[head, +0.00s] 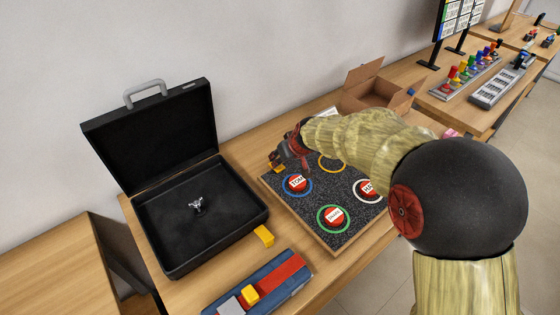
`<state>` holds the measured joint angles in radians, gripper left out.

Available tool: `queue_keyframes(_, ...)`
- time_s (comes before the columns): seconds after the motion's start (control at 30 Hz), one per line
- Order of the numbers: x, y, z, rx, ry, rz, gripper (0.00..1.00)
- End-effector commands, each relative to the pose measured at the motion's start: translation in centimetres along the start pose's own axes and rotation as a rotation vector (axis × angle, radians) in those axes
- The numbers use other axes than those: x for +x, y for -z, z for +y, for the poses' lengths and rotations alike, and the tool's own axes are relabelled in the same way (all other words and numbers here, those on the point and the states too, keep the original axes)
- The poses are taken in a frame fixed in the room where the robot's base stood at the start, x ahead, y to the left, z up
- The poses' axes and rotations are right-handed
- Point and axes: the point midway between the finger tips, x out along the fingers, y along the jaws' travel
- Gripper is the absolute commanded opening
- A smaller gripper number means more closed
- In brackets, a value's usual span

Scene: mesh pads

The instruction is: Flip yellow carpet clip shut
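A dark speckled carpet pad (300,208) with a wooden edge lies on the table, with red labelled buttons in coloured rings on it. A small yellow piece (277,168) shows at the pad's far left corner, right beside my gripper (279,161); it may be the yellow carpet clip. I cannot tell whether it is open or shut, or whether my gripper touches it. My gripper is dark, small in the view and partly hidden by its own wrist. My arm covers the right part of the pad.
An open black briefcase (148,228) with a small silver object (197,205) stands left. A yellow block (264,236) lies by its corner. A blue and red tray (280,277) holds another yellow block (250,294). An open cardboard box (375,95) stands behind the pad.

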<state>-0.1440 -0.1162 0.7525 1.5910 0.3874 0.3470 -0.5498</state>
Motion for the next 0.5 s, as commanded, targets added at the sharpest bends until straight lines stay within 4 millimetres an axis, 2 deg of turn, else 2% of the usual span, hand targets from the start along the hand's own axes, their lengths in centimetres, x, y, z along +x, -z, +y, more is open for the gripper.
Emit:
queue_keyframes(0.03,-1.2,0.0,0.0,-0.001,-0.001,0.001,0.37)
queue_keyframes(0.2,-4.4,0.0,0.0,0.0,-0.001,0.001,0.37)
queue_keyframes(0.33,-6.0,0.0,0.0,0.0,0.0,0.0,0.37)
queue_keyframes(0.5,-6.9,-0.1,0.0,0.001,0.0,-0.002,0.37)
